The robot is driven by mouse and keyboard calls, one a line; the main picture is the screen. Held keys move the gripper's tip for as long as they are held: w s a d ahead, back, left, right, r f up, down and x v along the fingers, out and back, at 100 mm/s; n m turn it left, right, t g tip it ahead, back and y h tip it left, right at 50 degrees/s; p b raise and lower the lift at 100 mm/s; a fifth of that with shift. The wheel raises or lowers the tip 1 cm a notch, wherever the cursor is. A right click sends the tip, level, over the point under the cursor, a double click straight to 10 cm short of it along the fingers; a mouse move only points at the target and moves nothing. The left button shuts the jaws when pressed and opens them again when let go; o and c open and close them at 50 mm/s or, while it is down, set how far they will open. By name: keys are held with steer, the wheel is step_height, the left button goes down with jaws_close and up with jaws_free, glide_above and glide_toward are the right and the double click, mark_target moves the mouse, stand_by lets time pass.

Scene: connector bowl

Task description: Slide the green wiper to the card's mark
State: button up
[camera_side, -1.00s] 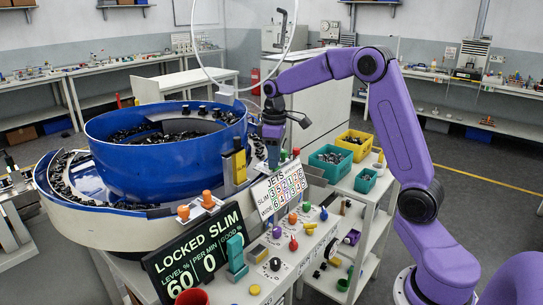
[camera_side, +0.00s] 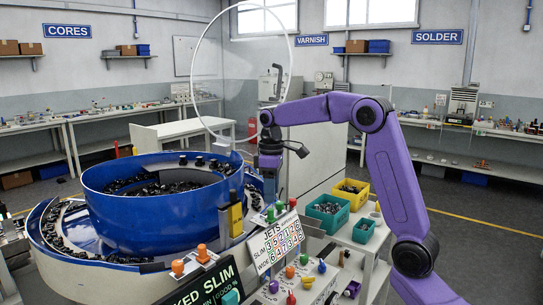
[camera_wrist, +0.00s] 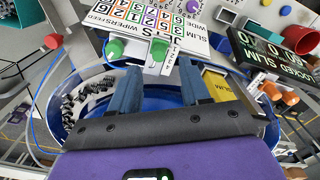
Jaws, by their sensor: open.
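My gripper (camera_side: 269,190) hangs pointing down at the right edge of the blue bowl (camera_side: 150,205). In the wrist view its two blue fingers (camera_wrist: 159,72) are apart, with nothing between them. Two green knobs show there: one (camera_wrist: 158,50) just beyond the gap between the fingertips, one (camera_wrist: 114,48) further left. I cannot tell surely which is the green wiper. The card (camera_wrist: 145,22), with rows of numbers and the words SLIM and WIDE, stands just past the knobs. It also shows in the side view (camera_side: 275,241). Its mark is not clear.
A yellow block marked SLIM (camera_wrist: 219,86) stands close to the right finger. Orange knobs (camera_side: 202,254) and a dark display (camera_wrist: 268,48) are near the card. Coloured knobs (camera_side: 290,271) cover the panel in front. Parts bins (camera_side: 328,213) stand to the right.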

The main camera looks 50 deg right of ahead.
step_height(320, 180, up, 11)
steer(key=shift+r, duration=0.15)
steer(key=shift+a, duration=0.1)
stand_by(0.6)
steer(key=s+a+f+n, duration=0.2)
steer(key=s+a+f, duration=0.2)
steer(key=s+a, duration=0.3)
steer(key=s+a+f+n, duration=0.2)
steer(key=s+a+f, duration=0.25)
steer(key=a, duration=0.45)
steer(key=s+f+n, duration=0.1)
steer(key=s+f, duration=0.4)
steer(key=s, duration=0.5)
steer(key=s+f+n, duration=0.2)
steer(key=s+f, duration=0.3)
steer(key=s, duration=0.6)
steer(key=shift+s+a+f, duration=0.15)
steer(key=shift+a+f, duration=0.1)
stand_by(0.4)
